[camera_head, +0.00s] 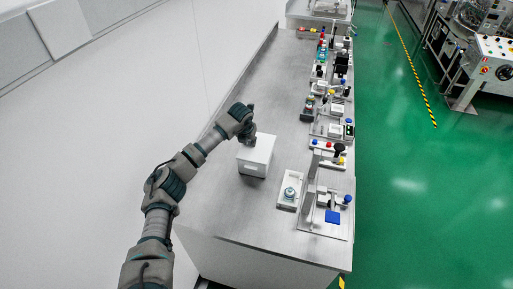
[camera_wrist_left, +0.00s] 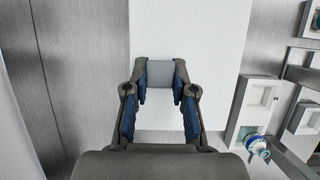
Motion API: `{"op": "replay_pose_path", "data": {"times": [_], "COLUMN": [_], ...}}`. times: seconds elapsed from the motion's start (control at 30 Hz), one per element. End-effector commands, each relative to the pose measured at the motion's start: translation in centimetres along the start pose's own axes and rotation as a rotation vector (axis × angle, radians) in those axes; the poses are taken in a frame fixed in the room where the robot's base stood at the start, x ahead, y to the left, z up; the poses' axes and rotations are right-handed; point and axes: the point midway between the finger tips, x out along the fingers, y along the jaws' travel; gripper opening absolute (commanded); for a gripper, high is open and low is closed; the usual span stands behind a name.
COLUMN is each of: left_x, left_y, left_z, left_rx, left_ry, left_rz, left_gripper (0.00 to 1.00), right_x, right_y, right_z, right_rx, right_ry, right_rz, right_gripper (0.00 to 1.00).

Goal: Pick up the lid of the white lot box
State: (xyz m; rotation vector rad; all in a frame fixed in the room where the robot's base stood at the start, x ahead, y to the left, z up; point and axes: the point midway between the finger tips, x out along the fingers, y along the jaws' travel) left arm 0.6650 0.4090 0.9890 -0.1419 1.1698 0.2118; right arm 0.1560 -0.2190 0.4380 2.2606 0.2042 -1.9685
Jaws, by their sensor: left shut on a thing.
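The white lot box (camera_head: 253,170) stands on the metal table in the head view, with its flat white lid (camera_head: 262,150) on top. The lid also fills the upper middle of the left wrist view (camera_wrist_left: 190,28). My left gripper (camera_head: 249,137) is at the lid's far left part. In the left wrist view, its fingers (camera_wrist_left: 161,76) are shut on a grey block-like grip of the lid (camera_wrist_left: 161,72). I cannot tell whether the lid is lifted off the box. My right gripper is not in view.
A small white station with a round knob (camera_head: 290,193) is right of the box. The table (camera_head: 262,75) is bare behind the box.

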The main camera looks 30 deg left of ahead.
Motion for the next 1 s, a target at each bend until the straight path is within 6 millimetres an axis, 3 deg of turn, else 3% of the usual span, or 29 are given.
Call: {"op": "replay_pose_path", "data": {"times": [0.3, 0.57, 1.0], "left_x": [-0.1, -3.5, -7.7], "left_y": [0.1, 0.1, -5.9], "left_z": [0.0, 1.4, -7.2], "left_rx": [-0.001, -0.001, 0.005], "left_ry": [0.006, -0.001, 0.001], "left_rz": [0.005, 0.002, 0.002], "left_gripper": [0.0, 0.0, 0.0], "right_x": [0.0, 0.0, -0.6], "right_y": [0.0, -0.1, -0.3], "right_z": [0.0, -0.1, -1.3], "right_rx": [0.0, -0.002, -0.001], "right_ry": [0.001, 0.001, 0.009], "right_rz": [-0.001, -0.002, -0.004], "right_gripper": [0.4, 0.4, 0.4]}}
